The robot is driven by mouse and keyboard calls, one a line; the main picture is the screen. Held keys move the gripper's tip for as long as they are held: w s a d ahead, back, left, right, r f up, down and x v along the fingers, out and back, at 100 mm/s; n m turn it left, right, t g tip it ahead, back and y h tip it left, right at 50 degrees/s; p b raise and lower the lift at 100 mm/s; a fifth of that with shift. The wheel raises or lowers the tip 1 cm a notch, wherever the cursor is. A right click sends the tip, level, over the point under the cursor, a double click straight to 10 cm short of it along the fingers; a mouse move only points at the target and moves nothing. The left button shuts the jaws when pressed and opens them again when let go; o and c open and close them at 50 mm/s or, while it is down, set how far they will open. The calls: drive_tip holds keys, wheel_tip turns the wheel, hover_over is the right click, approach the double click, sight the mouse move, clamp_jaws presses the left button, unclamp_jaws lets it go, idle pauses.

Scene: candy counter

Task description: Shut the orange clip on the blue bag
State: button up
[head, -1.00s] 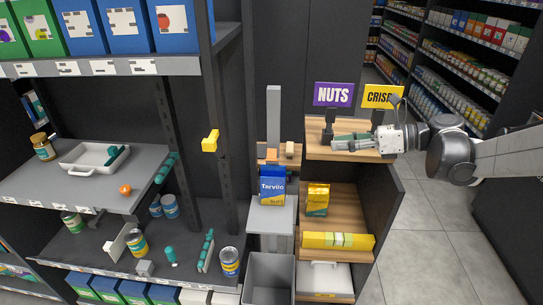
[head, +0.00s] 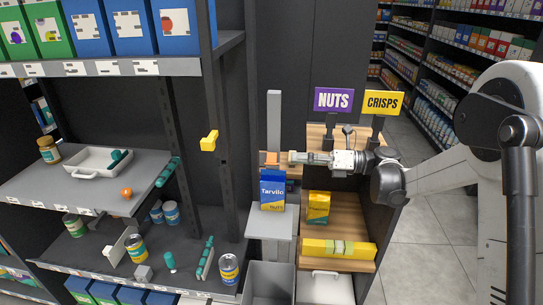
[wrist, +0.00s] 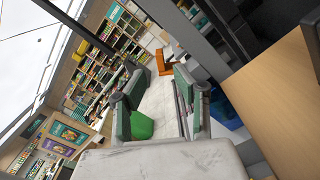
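The blue bag (head: 272,192), labelled Tarvilo, stands upright on a grey stand in the head view. The orange clip (head: 270,159) is at the bag's top edge; whether its jaws are apart is too small to tell there. In the wrist view the clip (wrist: 164,63) lies ahead of the fingers and looks angled, with parts spread. Blue of the bag (wrist: 226,112) shows beyond the right finger. My gripper (head: 291,158) is just right of the clip, pointing left at its height. In the wrist view its fingers (wrist: 160,85) are apart with nothing gripped; contact is not visible.
A yellow bag (head: 318,207) and a yellow box (head: 337,248) are on wooden shelves below my gripper. NUTS (head: 334,99) and CRISPS (head: 383,102) signs stand behind the arm. A grey post (head: 273,120) rises behind the clip. A grey bin (head: 268,283) is below the stand.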

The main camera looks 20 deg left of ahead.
sight(272, 154)
drive_tip(key=a, duration=0.2)
drive_tip(key=s+a, duration=0.1)
drive_tip(key=a, duration=0.4)
drive_tip(key=shift+s+a+p, duration=0.2)
drive_tip(key=shift+a+p, duration=0.15)
drive_tip(key=shift+p, duration=0.05)
clamp_jaws()
